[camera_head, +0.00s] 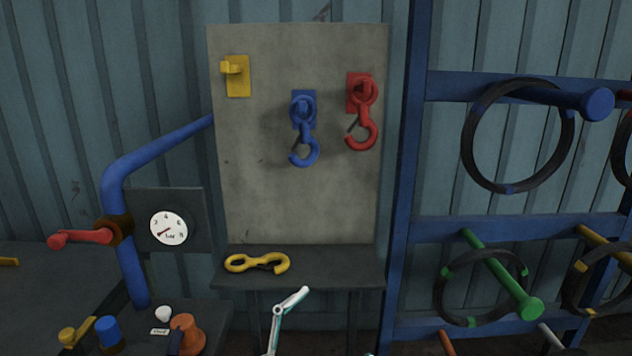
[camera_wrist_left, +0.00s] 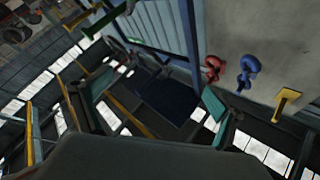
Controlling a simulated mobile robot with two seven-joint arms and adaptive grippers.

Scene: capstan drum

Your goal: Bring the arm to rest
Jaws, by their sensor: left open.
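My left gripper (camera_wrist_left: 152,108) shows in the left wrist view, its two teal-padded fingers spread wide apart with nothing between them. In the head view, a slim white and teal part of mine (camera_head: 285,315) rises at the bottom centre, in front of the dark shelf (camera_head: 340,270). It appears apart from the yellow hook (camera_head: 257,264) lying on that shelf. The red hook (camera_head: 362,125) and blue hook (camera_head: 303,140) hang on the grey board (camera_head: 270,190); the yellow peg (camera_head: 237,75) there is bare. My right gripper is not seen.
A blue pipe (camera_head: 130,265) with a red-handled valve (camera_head: 85,237) and a gauge (camera_head: 168,228) stand at the left. A blue rack (camera_head: 400,200) with black rings (camera_head: 480,185) on pegs fills the right. An orange cone-like object (camera_head: 187,335) sits at the lower left.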

